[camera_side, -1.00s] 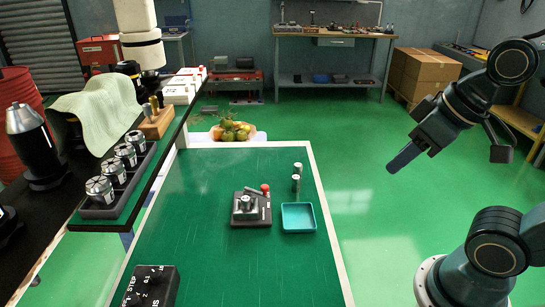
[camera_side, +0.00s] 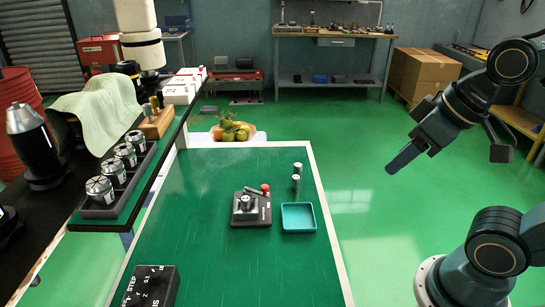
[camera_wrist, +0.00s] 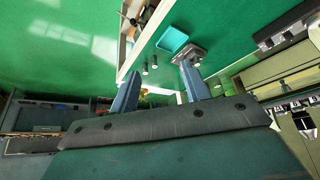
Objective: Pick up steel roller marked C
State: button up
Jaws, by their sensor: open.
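Two small grey steel rollers stand upright on the green cart top behind the teal tray: one farther back (camera_side: 298,168) and one nearer (camera_side: 295,184). They also show in the wrist view, one at the left (camera_wrist: 145,69) and one at the right (camera_wrist: 154,61). Their letters are too small to read, so I cannot tell which is marked C. My gripper (camera_side: 391,170) hangs in the air right of the cart, well apart from the rollers. In the wrist view its two blue fingers (camera_wrist: 160,69) are spread, with nothing between them.
The teal tray (camera_side: 299,229) stands in front of the rollers. A dark fixture (camera_side: 264,217) with a red-knobbed lever is left of it. A black control box (camera_side: 167,278) is at the near left. A raised shelf with a collet rack (camera_side: 118,206) borders the left. Fruit (camera_side: 232,133) lies beyond the back edge.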

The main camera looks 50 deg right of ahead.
jog(key=w+a+f+n+g+y, duration=0.1)
jog(key=w+a+f+n, duration=0.1)
jog(key=w, duration=0.6)
jog(key=w+a+f+n+g+y, duration=0.1)
jog(key=w+n, duration=0.3)
jog(key=w, duration=0.5)
jog(key=w+a+f+n+y, duration=0.1)
jog(key=w+a+f+n, duration=0.2)
jog(key=w, duration=0.5)
jog(key=shift+w+a+n+g+y, duration=0.2)
jog(key=shift+a+n+g+y, duration=0.15)
jog(key=shift+n, duration=0.25)
jog(key=shift+f, duration=0.15)
send_near(246, 205)
jog(key=shift+w+a+f, duration=0.1)
jog(key=shift+w+f, duration=0.75)
jog(key=shift+f, duration=0.2)
jog(key=shift+f, duration=0.15)
